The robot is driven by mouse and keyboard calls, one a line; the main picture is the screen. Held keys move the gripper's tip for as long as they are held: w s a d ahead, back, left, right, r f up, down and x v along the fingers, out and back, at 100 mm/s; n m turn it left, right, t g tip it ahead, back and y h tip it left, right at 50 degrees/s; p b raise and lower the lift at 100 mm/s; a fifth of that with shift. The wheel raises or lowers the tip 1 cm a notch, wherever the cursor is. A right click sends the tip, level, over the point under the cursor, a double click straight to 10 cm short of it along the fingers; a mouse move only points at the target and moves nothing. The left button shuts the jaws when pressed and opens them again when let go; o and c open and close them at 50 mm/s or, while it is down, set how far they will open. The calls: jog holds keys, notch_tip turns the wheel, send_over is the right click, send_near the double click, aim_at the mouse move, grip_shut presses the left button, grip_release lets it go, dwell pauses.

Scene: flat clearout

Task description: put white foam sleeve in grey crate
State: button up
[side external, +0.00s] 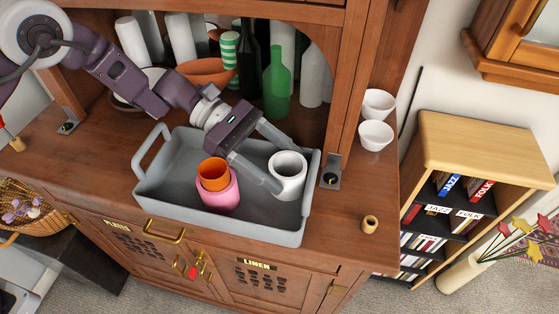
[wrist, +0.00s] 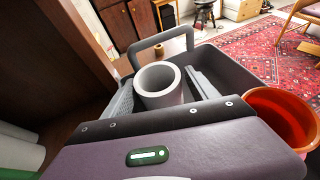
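The white foam sleeve (side external: 290,187), a thick-walled hollow cylinder, stands upright inside the grey crate (side external: 152,196), near its right end. My gripper (side external: 287,166) reaches down into the crate from the upper left, with one finger on each side of the sleeve. The fingers are spread wide; in the wrist view a narrow gap shows between the sleeve (wrist: 171,97) and the right finger. My gripper looks open around the sleeve. The sleeve's base is partly hidden by the near finger in the side view.
An orange cup (side external: 212,172) in a pink cup (side external: 222,200) stands in the crate, left of the sleeve. Bottles, including a green bottle (side external: 277,88), fill the alcove behind. White bowls (side external: 375,136) and a small tan cup (side external: 370,224) stand to the right.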

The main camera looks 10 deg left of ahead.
jog(key=shift+r, duration=0.2)
jog(key=v, duration=1.2)
jog(key=s+a+r+m+y, duration=0.2)
jog(key=s+r, duration=0.4)
jog(key=s, duration=0.2)
jog(key=s+a+r+m+y, duration=0.1)
jog(key=s+a+r+y, duration=0.15)
jog(key=s+r, duration=0.4)
jog(key=s+a+m+t+y, duration=0.8)
jog(key=s+a+m, duration=0.4)
jog(key=a, duration=0.4)
jog(key=shift+a+f+t+y, duration=0.2)
jog(key=shift+a+t+y, duration=0.15)
jog(key=shift+t, duration=0.25)
